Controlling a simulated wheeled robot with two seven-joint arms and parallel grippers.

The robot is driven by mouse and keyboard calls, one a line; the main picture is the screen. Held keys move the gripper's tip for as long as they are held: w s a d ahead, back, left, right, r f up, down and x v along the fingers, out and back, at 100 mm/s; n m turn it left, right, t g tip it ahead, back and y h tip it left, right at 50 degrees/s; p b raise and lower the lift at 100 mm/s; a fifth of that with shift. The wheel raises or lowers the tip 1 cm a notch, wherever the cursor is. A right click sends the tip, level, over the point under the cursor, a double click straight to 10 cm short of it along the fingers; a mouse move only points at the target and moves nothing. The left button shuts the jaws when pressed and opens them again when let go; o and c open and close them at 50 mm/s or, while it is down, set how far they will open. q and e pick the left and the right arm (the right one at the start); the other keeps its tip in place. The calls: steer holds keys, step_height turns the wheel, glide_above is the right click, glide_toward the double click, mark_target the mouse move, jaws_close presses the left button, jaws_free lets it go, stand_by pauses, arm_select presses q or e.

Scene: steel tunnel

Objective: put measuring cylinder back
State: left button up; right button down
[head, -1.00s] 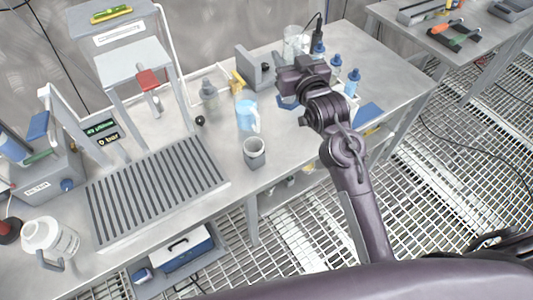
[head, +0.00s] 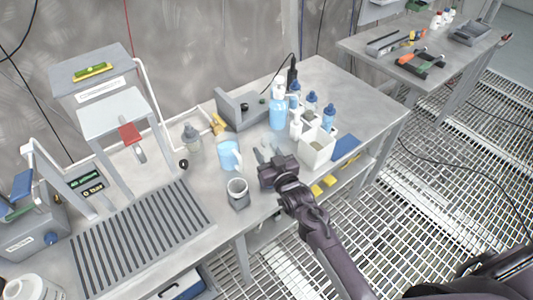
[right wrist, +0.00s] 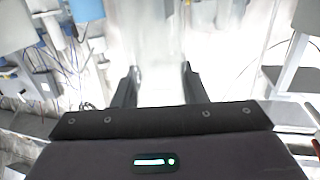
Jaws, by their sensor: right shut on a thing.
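My right gripper (head: 266,152) is low over the front part of the steel bench, between the grey cup and the white holder. It is shut on a clear, hard-to-see thing, which I take to be the measuring cylinder. In the right wrist view, a pale see-through upright shape (right wrist: 162,75) shows between the two fingers (right wrist: 160,85); its edges are washed out by glare. Its lower end and any contact with the bench cannot be made out. My left gripper is not in view.
A light blue jug (head: 229,155) and a grey cup (head: 237,193) stand left of the gripper. A blue wash bottle (head: 278,112), blue-capped bottles (head: 328,117) and a white holder (head: 317,150) stand behind and right. A slatted grey tray (head: 130,240) lies left. A blue pad (head: 346,147) lies right.

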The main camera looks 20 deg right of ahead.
steer(key=shift+f, duration=0.65)
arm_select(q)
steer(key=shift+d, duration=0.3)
arm_select(e)
steer(key=shift+f, duration=0.25)
steer(key=c, duration=0.9)
jaws_free()
steer(key=shift+o, duration=0.2)
